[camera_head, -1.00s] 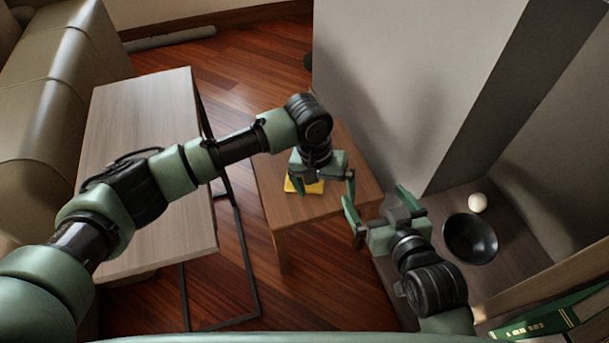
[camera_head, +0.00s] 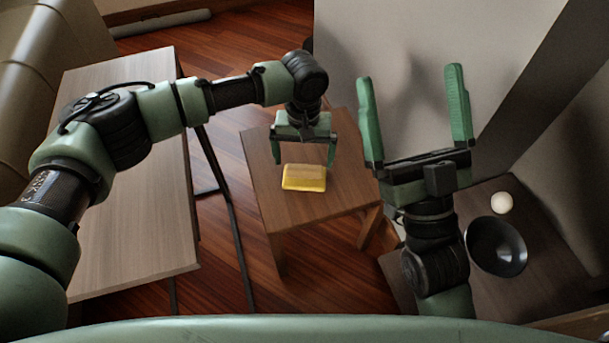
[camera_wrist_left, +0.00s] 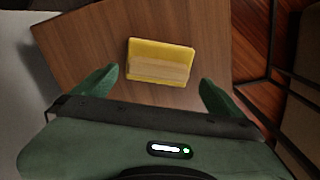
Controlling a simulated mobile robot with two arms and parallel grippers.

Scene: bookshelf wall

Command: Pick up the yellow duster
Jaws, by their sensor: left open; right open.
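The yellow duster (camera_head: 304,178) is a small block with a tan top and yellow sides. It lies on the small wooden table in the middle of the head view. My left gripper (camera_head: 304,160) is open above the table, its fingers pointing down, just behind the duster in the head view. In the left wrist view the duster (camera_wrist_left: 160,62) lies ahead of the open fingers (camera_wrist_left: 160,85), roughly centred between them and not gripped. My right gripper (camera_head: 415,105) is open and empty, its fingers pointing up in the picture, to the right of the small table.
The small wooden table (camera_head: 330,205) is otherwise bare. A longer table (camera_head: 135,225) stands at left by a sofa (camera_head: 35,60). A dark bowl (camera_head: 497,247) and a white ball (camera_head: 502,202) sit on a low brown surface at right. A pale wall (camera_head: 400,45) rises behind.

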